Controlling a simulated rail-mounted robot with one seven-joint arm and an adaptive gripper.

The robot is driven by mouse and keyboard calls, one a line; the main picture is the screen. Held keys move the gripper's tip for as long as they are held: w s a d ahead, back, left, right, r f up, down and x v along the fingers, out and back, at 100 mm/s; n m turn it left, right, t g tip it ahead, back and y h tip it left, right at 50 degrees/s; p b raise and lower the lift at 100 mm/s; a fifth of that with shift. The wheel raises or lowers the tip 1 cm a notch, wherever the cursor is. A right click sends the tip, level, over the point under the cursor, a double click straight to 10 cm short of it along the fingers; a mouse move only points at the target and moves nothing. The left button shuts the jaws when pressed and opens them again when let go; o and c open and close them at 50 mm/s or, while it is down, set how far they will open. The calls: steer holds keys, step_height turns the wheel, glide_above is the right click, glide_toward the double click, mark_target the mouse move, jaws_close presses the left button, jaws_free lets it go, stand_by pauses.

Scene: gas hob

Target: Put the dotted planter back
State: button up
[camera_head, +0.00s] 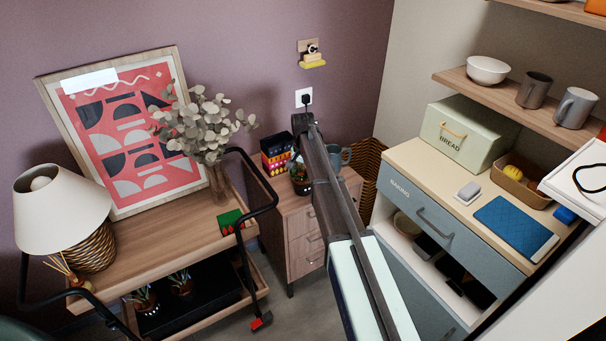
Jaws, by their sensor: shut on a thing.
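A small dark planter (301,187) with a green plant shows just left of my arm, at the small wooden drawer cabinet. Its right side is hidden behind my arm, and its dots are too small to make out. I cannot tell whether its base touches the cabinet top. My gripper (304,158) is mostly hidden by my own dark arm, which reaches over the cabinet from below. It is shut on the planter, with its fingertips not clearly visible.
The drawer cabinet (287,223) also bears colourful patterned boxes (277,151) and a grey-blue mug (345,155), close to the planter. A wooden cart (160,248) with a lamp (62,208) and vase (217,187) stands left. A counter (408,160) stands right.

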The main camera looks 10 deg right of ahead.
mark_target(303, 178)
steer(key=o, duration=1.2)
steer(key=shift+r, duration=0.1)
step_height(303, 178, up, 12)
steer(key=b, duration=0.1)
